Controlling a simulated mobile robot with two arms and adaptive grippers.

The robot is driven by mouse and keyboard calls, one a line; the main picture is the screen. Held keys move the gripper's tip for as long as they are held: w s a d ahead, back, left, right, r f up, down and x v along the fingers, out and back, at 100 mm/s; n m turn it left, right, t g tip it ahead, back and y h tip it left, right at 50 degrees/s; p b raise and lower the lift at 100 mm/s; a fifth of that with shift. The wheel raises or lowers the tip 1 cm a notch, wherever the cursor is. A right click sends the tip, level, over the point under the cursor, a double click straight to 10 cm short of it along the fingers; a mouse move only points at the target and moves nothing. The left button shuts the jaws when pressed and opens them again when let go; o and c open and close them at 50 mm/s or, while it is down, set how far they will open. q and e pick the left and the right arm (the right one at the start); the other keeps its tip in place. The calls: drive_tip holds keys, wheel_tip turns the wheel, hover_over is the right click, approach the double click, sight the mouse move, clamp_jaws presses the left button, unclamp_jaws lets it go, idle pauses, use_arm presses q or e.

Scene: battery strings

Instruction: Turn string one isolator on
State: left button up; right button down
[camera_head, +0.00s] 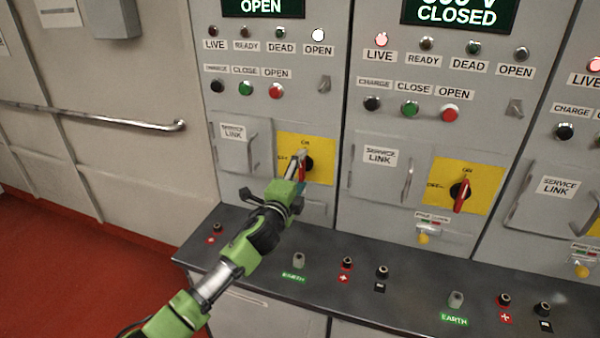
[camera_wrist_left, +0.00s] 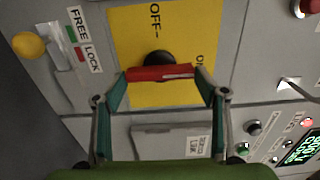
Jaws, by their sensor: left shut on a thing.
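The string one isolator is a red handle (camera_wrist_left: 160,73) on a black hub, on a yellow plate (camera_head: 325,150) in the leftmost panel. My left gripper (camera_head: 302,165) reaches up to it and is shut on the handle, a fingertip at each end, as the left wrist view shows. There the handle lies roughly along the line to the ON mark, with OFF off to its side. In the head view the fingers partly cover it. The panel's display (camera_head: 262,6) reads OPEN, and its white OPEN lamp (camera_head: 318,35) is lit. My right gripper is out of view.
The middle panel has a like red handle (camera_head: 462,195) set upright; its display (camera_head: 458,14) reads CLOSED. A dark ledge (camera_head: 330,275) with EARTH points and terminals runs below. A free/lock key block with a yellow knob (camera_wrist_left: 28,45) sits beside the isolator plate. A service link door (camera_head: 235,145) is left.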

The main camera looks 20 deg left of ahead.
use_arm(q)
drive_tip(key=o, duration=1.1)
drive_tip(key=shift+o, duration=0.2)
drive_tip(key=s, duration=1.2)
drive_tip(key=shift+a, duration=0.2)
